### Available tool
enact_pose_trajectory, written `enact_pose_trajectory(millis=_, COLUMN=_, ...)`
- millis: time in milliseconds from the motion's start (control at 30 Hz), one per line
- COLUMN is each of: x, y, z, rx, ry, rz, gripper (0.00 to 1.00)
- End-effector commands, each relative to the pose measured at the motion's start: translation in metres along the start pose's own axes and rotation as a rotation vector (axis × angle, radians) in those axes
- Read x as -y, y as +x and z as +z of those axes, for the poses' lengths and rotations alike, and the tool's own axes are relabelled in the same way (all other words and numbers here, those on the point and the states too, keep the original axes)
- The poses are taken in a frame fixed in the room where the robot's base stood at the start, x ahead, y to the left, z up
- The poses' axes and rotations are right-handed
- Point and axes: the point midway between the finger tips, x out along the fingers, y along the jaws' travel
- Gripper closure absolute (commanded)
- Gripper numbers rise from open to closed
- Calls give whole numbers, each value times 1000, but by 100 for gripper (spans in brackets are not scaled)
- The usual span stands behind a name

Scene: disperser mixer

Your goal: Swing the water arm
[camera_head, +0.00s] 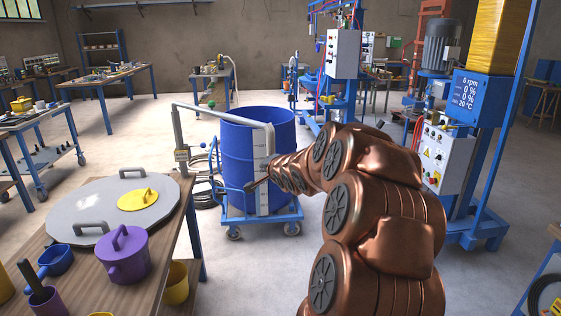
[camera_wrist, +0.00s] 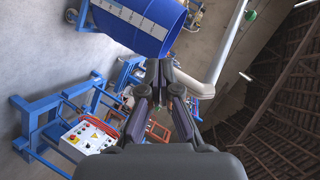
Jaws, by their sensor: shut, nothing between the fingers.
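The water arm (camera_head: 222,114) is a pale grey pipe. It runs from a post (camera_head: 180,145) at the left across the top of the blue drum (camera_head: 236,150) and bends down at its right end. In the wrist view the pipe (camera_wrist: 223,48) shows right of my fingers, its bent end close to them. My gripper (camera_head: 252,185) is in front of the drum, low on its side and partly hidden by my arm. In the wrist view my gripper (camera_wrist: 160,66) is shut and empty, with the drum (camera_wrist: 140,22) above it. I cannot tell whether it touches the pipe.
A wooden table (camera_head: 90,255) at front left holds a grey lid (camera_head: 105,212), a purple pot (camera_head: 126,262) and other cups. The drum stands on a blue wheeled dolly (camera_head: 262,218). A blue mixer machine with a control panel (camera_head: 441,155) stands at right. Open floor lies between.

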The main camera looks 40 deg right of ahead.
Motion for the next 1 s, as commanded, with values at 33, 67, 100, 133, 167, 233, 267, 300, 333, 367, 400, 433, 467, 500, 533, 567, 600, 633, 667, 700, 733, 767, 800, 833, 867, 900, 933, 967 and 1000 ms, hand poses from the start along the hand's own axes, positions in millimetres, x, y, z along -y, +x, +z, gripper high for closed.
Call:
enact_pose_trajectory(millis=33, x=-17, y=14, z=-22, rx=-29, ry=72, rz=-51, gripper=100)
enact_pose_trajectory(millis=67, x=-20, y=19, z=-34, rx=-42, ry=114, rz=-85, gripper=100)
enact_pose_trajectory(millis=100, x=-23, y=23, z=-50, rx=-56, ry=165, rz=-134, gripper=100)
enact_pose_trajectory(millis=133, x=-27, y=25, z=-60, rx=-64, ry=200, rz=-165, gripper=100)
enact_pose_trajectory(millis=167, x=-31, y=28, z=-69, rx=-67, ry=233, rz=-196, gripper=100)
enact_pose_trajectory(millis=233, x=-38, y=30, z=-88, rx=-73, ry=299, rz=-259, gripper=100)
enact_pose_trajectory(millis=267, x=-41, y=30, z=-95, rx=-74, ry=323, rz=-281, gripper=100)
enact_pose_trajectory(millis=300, x=-45, y=30, z=-103, rx=-74, ry=351, rz=-308, gripper=100)
enact_pose_trajectory(millis=333, x=-47, y=30, z=-108, rx=-73, ry=369, rz=-326, gripper=100)
enact_pose_trajectory(millis=367, x=-49, y=29, z=-112, rx=-73, ry=384, rz=-340, gripper=100)
enact_pose_trajectory(millis=400, x=-51, y=29, z=-116, rx=-70, ry=398, rz=-354, gripper=100)
enact_pose_trajectory(millis=433, x=-52, y=29, z=-119, rx=-69, ry=407, rz=-363, gripper=100)
enact_pose_trajectory(millis=467, x=-52, y=28, z=-121, rx=-69, ry=413, rz=-372, gripper=100)
enact_pose_trajectory(millis=500, x=-51, y=28, z=-123, rx=-67, ry=420, rz=-379, gripper=100)
enact_pose_trajectory(millis=533, x=-51, y=29, z=-124, rx=-67, ry=423, rz=-383, gripper=100)
enact_pose_trajectory(millis=567, x=-50, y=30, z=-124, rx=-66, ry=424, rz=-384, gripper=100)
enact_pose_trajectory(millis=600, x=-49, y=32, z=-125, rx=-65, ry=424, rz=-385, gripper=100)
enact_pose_trajectory(millis=633, x=-48, y=34, z=-125, rx=-65, ry=424, rz=-385, gripper=100)
enact_pose_trajectory(millis=667, x=-47, y=37, z=-125, rx=-65, ry=423, rz=-384, gripper=100)
enact_pose_trajectory(millis=700, x=-45, y=41, z=-125, rx=-64, ry=423, rz=-383, gripper=100)
enact_pose_trajectory(millis=733, x=-44, y=44, z=-125, rx=-63, ry=424, rz=-382, gripper=100)
enact_pose_trajectory(millis=767, x=-43, y=48, z=-125, rx=-63, ry=424, rz=-381, gripper=100)
enact_pose_trajectory(millis=800, x=-41, y=54, z=-125, rx=-62, ry=422, rz=-381, gripper=100)
enact_pose_trajectory(millis=833, x=-40, y=57, z=-126, rx=-63, ry=421, rz=-380, gripper=100)
enact_pose_trajectory(millis=867, x=-39, y=61, z=-127, rx=-64, ry=421, rz=-380, gripper=100)
enact_pose_trajectory(millis=900, x=-37, y=66, z=-128, rx=-64, ry=422, rz=-380, gripper=100)
enact_pose_trajectory(millis=933, x=-35, y=69, z=-129, rx=-65, ry=422, rz=-380, gripper=100)
enact_pose_trajectory(millis=967, x=-34, y=73, z=-129, rx=-65, ry=422, rz=-380, gripper=100)
enact_pose_trajectory(millis=1000, x=-32, y=77, z=-130, rx=-64, ry=423, rz=-380, gripper=100)
